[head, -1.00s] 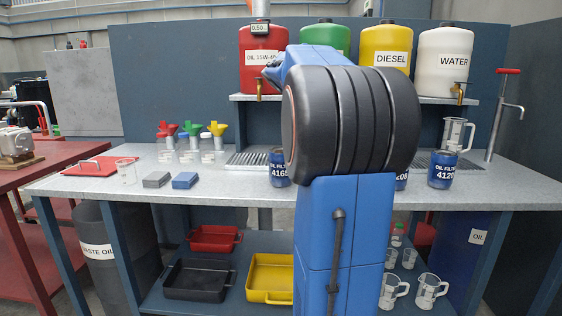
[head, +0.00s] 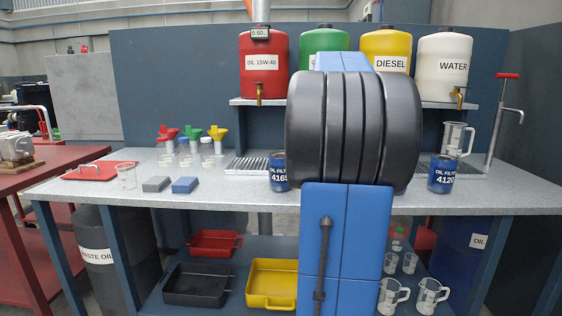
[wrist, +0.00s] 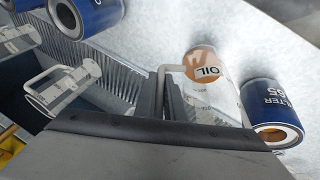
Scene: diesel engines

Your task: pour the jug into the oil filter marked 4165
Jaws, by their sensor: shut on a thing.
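The oil filter marked 4165 (head: 279,174) is a blue can standing on the bench, left of my arm. In the wrist view it shows at the right (wrist: 262,98), marked "65", with an open brown top. A clear jug (wrist: 212,97) marked OIL, with a brown patch by the lettering, is beside that filter, overlapping it in the picture. My gripper (wrist: 166,98) is shut on the jug's handle. I cannot tell how full the jug is. My arm hides the gripper and jug in the head view.
Filter 4120 (head: 442,174) and a clear jug (head: 456,138) stand at the right of the bench. A grate (head: 247,165) lies left of filter 4165. Labelled tanks (head: 263,62) line the shelf above.

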